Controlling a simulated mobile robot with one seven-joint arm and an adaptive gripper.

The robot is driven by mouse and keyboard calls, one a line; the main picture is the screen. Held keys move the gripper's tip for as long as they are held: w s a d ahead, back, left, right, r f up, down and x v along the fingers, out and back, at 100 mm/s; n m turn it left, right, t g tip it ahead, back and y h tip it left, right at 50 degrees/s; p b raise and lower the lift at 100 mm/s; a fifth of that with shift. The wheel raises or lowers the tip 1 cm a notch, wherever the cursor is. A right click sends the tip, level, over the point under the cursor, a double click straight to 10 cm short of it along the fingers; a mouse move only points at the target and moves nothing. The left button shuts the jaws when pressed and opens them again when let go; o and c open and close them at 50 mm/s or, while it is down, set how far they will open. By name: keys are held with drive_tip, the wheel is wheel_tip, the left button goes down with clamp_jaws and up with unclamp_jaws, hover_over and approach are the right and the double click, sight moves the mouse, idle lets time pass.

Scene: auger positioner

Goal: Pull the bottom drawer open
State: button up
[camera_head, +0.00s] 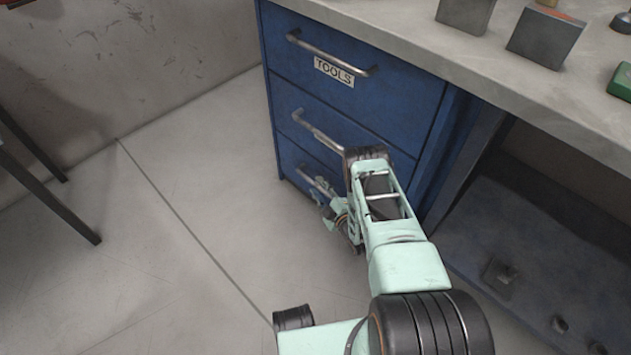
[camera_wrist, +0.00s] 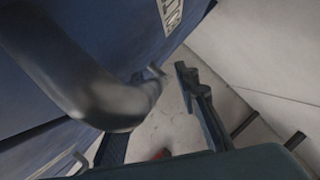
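The blue drawer cabinet (camera_head: 355,95) has three stacked drawers with metal bar handles. The bottom drawer (camera_head: 290,160) is lowest and looks flush with the front. Its handle (camera_head: 313,181) shows just left of my gripper (camera_head: 328,208), which is low at the drawer front, partly hidden by my arm. In the wrist view, my gripper's fingers (camera_wrist: 155,115) stand apart, with the left one largely hidden. A large, blurred metal handle (camera_wrist: 115,100) fills the left foreground; I cannot tell which drawer it belongs to. Contact with the bottom handle cannot be made out.
The top drawer bears a TOOLS label (camera_head: 334,71), and the middle handle (camera_head: 318,130) is close to my arm. A grey worktop (camera_head: 480,55) overhangs the cabinet. Floor (camera_head: 190,190) to the left is clear; dark table legs (camera_head: 50,190) stand at far left.

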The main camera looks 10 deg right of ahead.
drive_tip(key=shift+w, duration=0.2)
clamp_jaws()
idle(0.5)
